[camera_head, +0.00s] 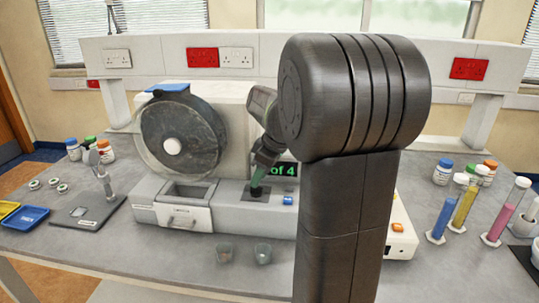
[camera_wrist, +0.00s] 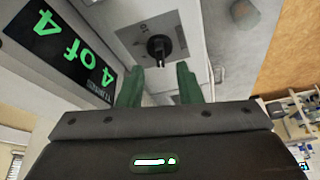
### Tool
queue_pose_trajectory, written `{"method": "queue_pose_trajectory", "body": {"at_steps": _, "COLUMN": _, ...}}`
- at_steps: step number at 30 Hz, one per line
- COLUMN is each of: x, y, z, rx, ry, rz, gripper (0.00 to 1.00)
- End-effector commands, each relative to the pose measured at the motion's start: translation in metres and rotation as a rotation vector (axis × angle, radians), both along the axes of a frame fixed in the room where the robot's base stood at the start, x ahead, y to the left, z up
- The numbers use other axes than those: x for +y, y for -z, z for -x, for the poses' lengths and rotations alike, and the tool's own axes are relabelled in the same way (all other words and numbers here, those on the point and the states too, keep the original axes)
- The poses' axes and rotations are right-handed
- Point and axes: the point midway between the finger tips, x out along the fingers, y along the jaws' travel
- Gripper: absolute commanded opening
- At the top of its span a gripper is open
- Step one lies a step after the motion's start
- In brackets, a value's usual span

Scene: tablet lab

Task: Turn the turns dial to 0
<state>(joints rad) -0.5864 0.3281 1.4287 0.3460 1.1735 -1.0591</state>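The black turns dial (camera_wrist: 158,47) sits on a square grey plate on the machine in the wrist view. Its setting is too small to read. The display (camera_wrist: 65,45) reads "4 of 4" in green, tilted in this view; in the head view the display (camera_head: 284,171) is partly hidden by my arm. My gripper (camera_wrist: 159,73) has two green fingers set apart, with nothing between them, and the dial shows just past their tips. In the head view my gripper (camera_head: 260,176) points down over the dial (camera_head: 256,190); I cannot tell whether it touches.
The machine carries a large dark drum (camera_head: 185,138) and a drawer (camera_head: 183,217) left of the dial. A blue button (camera_head: 288,201) is beside the dial. Two small glass beakers (camera_head: 263,253) stand in front. Coloured cylinders (camera_head: 465,207) stand at right. My arm hides the machine's right middle.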

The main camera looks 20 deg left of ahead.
Motion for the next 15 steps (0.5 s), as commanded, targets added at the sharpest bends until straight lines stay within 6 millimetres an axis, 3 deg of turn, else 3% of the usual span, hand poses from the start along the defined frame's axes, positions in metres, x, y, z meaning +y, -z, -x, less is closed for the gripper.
{"method": "queue_pose_trajectory", "body": {"at_steps": 9, "x": -0.028, "y": -0.069, "z": 0.000, "rx": -0.005, "ry": 0.002, "rz": -0.003, "gripper": 0.32}}
{"method": "queue_pose_trajectory", "body": {"at_steps": 15, "x": -0.039, "y": -0.095, "z": 0.001, "rx": -0.002, "ry": 0.000, "rz": -0.002, "gripper": 0.32}}
